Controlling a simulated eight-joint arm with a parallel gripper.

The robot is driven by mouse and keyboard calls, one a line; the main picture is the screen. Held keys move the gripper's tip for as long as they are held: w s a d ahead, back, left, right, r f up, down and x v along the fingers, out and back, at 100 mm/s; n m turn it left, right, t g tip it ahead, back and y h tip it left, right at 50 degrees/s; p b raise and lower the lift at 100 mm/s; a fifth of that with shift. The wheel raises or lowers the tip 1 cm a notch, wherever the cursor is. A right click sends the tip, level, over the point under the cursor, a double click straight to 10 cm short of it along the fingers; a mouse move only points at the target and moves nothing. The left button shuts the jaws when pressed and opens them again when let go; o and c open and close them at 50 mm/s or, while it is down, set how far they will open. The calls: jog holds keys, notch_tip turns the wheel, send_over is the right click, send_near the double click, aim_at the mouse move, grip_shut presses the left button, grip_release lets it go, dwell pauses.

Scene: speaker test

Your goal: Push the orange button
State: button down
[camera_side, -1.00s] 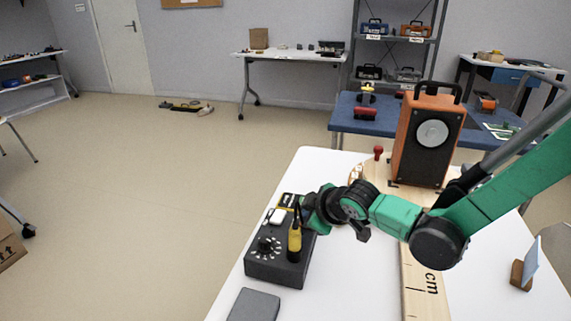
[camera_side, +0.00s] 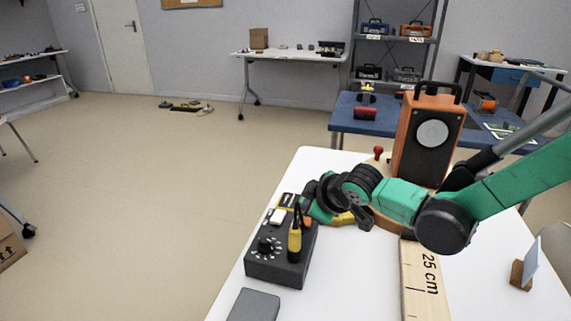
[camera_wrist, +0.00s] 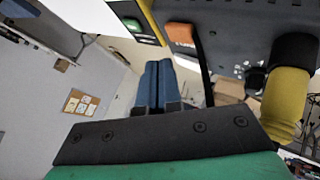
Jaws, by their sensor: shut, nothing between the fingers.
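A dark control box (camera_side: 272,272) sits on the left part of the white table, with a dial and a yellow-and-black plug (camera_side: 294,243) standing on it. In the wrist view, the orange button (camera_wrist: 181,35) shows on the dark box face, right of and above the fingertips in the picture. A green button (camera_wrist: 131,25) is to its left, and the plug (camera_wrist: 289,95) is at the right. My gripper (camera_wrist: 158,64) is shut and empty, its blue fingers together and apart from the orange button in the picture. In the side view the fingertips are largely hidden near the box's far right edge.
A black cable (camera_wrist: 203,65) runs beside the orange button. An orange speaker (camera_side: 427,135) stands at the table's back, with a red-knobbed item (camera_side: 378,153) beside it. A wooden ruler (camera_side: 422,285) lies right of the box. A grey block (camera_side: 254,306) lies in front.

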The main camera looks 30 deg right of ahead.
aim_at(309, 223)
jog(key=shift+r, duration=2.75)
